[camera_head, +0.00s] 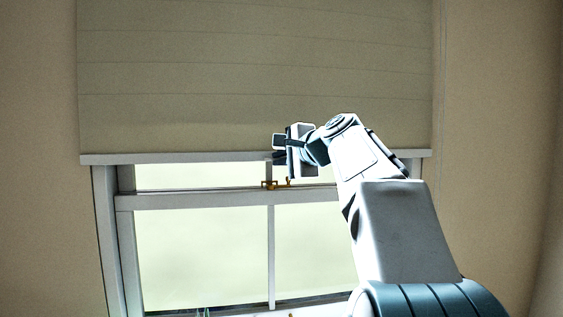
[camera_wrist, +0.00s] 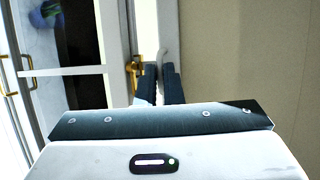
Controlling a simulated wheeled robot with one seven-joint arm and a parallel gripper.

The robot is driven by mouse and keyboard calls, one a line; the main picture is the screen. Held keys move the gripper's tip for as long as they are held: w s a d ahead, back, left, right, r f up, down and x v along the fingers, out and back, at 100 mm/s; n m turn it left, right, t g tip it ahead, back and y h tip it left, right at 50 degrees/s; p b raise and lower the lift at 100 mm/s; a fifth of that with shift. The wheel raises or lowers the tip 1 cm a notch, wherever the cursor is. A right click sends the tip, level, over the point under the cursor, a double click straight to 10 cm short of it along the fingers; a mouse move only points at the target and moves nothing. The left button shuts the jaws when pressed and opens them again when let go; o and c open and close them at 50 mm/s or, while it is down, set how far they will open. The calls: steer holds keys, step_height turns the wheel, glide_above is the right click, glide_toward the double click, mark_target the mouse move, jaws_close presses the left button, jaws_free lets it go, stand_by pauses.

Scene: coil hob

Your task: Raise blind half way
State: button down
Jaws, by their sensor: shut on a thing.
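The beige blind (camera_head: 250,80) covers the upper part of the window in the head view, with its pale bottom bar (camera_head: 180,158) hanging slightly above the window's middle rail. My gripper (camera_head: 279,149) is at the middle of that bar, shut on it. In the wrist view the picture is turned, so the blind (camera_wrist: 230,55) fills the right side and the bar (camera_wrist: 166,25) runs down the middle. The dark fingers of my gripper (camera_wrist: 161,86) close around the bar there; the exact contact is partly hidden by the gripper body.
The white window frame (camera_head: 125,240) and bright panes (camera_head: 200,255) lie below the blind. A brass latch (camera_head: 276,185) sits on the middle rail just under my gripper and shows close by in the wrist view (camera_wrist: 134,70). Plain walls (camera_head: 490,150) flank the window.

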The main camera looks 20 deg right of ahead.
steer(key=shift+r+p, duration=0.45)
steer(key=shift+r, duration=0.45)
steer(key=c, duration=1.6)
jaws_free()
steer(key=shift+o, duration=0.2)
steer(key=shift+s, duration=0.15)
steer(key=b+v, duration=0.3)
steer(key=v, duration=1)
steer(key=shift+s, duration=0.3)
steer(key=shift+r, duration=0.1)
